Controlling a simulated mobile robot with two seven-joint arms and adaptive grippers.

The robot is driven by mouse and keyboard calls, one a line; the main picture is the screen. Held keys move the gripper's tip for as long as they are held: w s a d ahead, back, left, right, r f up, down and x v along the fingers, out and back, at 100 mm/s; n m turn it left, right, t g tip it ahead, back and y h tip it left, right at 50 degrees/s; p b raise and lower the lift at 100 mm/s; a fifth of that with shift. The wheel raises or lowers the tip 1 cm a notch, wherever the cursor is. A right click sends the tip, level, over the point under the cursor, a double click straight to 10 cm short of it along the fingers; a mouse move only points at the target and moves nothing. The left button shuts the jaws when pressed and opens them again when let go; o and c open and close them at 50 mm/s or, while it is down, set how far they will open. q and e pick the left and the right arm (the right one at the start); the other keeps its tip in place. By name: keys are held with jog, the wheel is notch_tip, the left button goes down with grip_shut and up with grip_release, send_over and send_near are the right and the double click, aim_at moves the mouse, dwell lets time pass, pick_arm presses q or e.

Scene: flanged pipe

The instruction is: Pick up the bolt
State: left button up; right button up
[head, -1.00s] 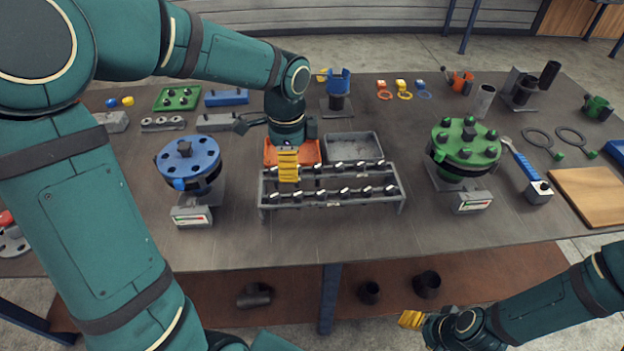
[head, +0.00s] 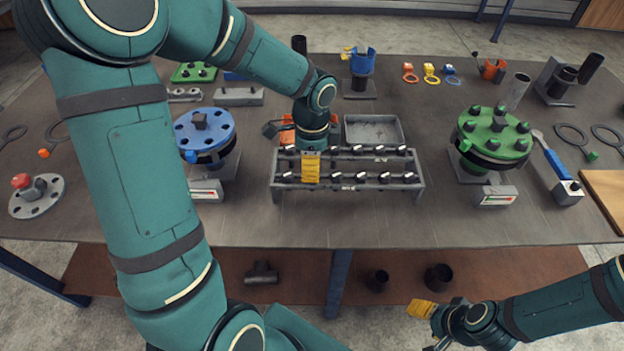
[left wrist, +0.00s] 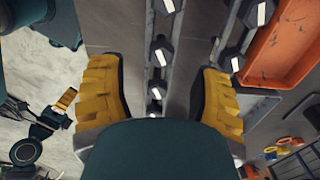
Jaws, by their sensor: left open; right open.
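Several dark bolts with bright ends (head: 360,177) sit in two rows in a grey rack (head: 347,187) at the middle of the table. My left gripper (head: 311,168) points down over the left part of the rack, its yellow fingers in front of some bolts. In the left wrist view, the left gripper (left wrist: 160,97) is open, its yellow fingers apart on either side of one row of bolts (left wrist: 162,50). No bolt is clamped. The second row (left wrist: 235,59) runs beside the right finger. My right gripper (head: 427,311) is open and empty, low in front of the table.
An orange bin (head: 287,133) and a grey tray (head: 374,131) stand behind the rack. A blue flange (head: 205,130) stands to its left, a green flange (head: 494,135) to its right. The table front before the rack is clear.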

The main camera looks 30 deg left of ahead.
pick_arm(q)
notch_tip(320, 180, down, 5)
jog(key=shift+w+r+b, duration=0.1)
jog(key=shift+r+b, duration=0.05)
jog(key=shift+b, duration=0.45)
grip_shut()
